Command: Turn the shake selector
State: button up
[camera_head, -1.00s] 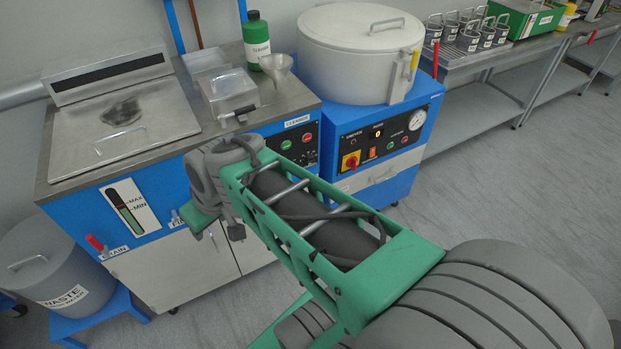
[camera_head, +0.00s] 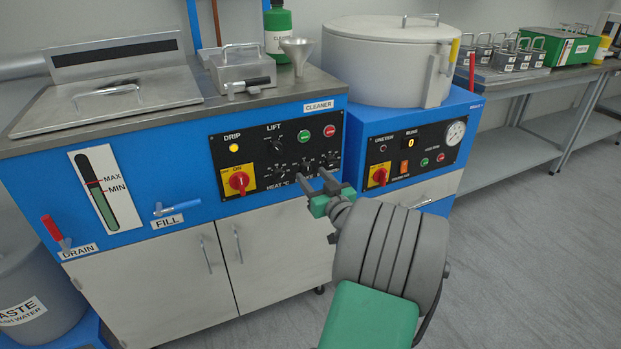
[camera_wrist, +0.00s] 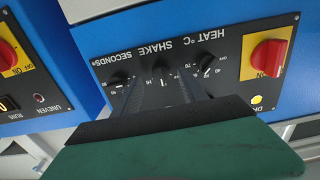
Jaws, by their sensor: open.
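The cleaner's black control panel (camera_head: 225,165) carries several dark knobs. In the wrist view the panel is upside down, and the shake selector (camera_wrist: 161,76) is the middle knob under the SHAKE label, between the heat knob (camera_wrist: 206,70) and the seconds knob (camera_wrist: 119,84). My gripper (camera_wrist: 161,84) is open, with one finger on each side of the shake selector in that view. I cannot tell whether the fingers touch it. In the head view my gripper (camera_head: 312,175) points at the panel's lower row, and its fingers partly hide the knobs and the SHAKE label.
A red-on-yellow main switch (camera_head: 239,182) is left of the knobs, with a lit yellow DRIP lamp (camera_head: 234,148) above. The blue spinner unit (camera_head: 460,105) with its own switch (camera_head: 378,176) stands close to the right. The floor (camera_head: 540,220) at the right is clear.

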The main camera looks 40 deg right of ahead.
aim_at(306, 169)
jog(key=shift+x, duration=1.3)
grip_shut()
jog(key=shift+s+d, duration=0.1)
jog(key=shift+d, duration=0.05)
